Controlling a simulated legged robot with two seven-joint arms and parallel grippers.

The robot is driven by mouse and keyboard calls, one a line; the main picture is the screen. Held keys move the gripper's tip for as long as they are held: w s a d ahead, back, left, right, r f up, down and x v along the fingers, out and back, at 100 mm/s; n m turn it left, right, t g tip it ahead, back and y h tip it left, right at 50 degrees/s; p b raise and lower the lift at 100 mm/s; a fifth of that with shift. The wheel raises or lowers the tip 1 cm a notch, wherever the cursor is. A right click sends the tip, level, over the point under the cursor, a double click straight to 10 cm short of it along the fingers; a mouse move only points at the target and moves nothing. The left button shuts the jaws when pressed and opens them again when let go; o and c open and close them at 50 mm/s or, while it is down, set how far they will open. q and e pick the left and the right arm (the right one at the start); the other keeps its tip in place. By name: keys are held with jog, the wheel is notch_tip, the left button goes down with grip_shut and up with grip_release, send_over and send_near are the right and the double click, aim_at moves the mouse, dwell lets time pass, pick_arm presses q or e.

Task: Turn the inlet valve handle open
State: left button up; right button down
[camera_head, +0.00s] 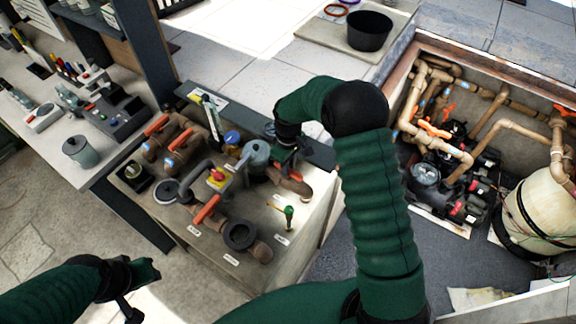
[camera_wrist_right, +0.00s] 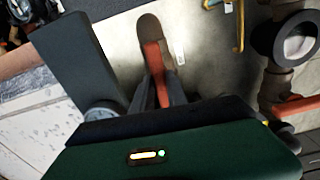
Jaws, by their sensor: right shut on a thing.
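My right gripper (camera_head: 284,160) reaches down to the back right of a pipe-and-valve bench (camera_head: 300,222). In the right wrist view its two fingers (camera_wrist_right: 157,95) are shut on an orange-red valve handle (camera_wrist_right: 153,58), which sticks out beyond them. In the head view the gripper mostly hides this handle; a short orange part shows beside a brown pipe end (camera_head: 298,188). Labels on the bench are too small to read, so I cannot tell which valve is the inlet. My left gripper (camera_head: 143,288) is at the lower left, away from the bench, its fingers apart and empty.
Other orange handles (camera_head: 207,208) sit on the bench, with a dark ring flange (camera_head: 240,235) and a small green-topped lever (camera_head: 288,212) near its front. A tool counter (camera_head: 95,145) stands left. A pit with pipes (camera_head: 450,150) and a tank (camera_head: 540,215) lies right.

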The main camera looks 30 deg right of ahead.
jog(key=shift+w+r+n, duration=0.2)
jog(key=shift+w+n, duration=0.1)
jog(key=shift+n, duration=0.1)
jog(key=c, duration=1.4)
grip_release()
jog(key=shift+c, duration=0.2)
jog(key=shift+o, duration=0.6)
jog(key=shift+s+f, duration=0.15)
notch_tip(320, 180, up, 17)
jog(key=b, duration=0.3)
jog(key=shift+f, duration=0.1)
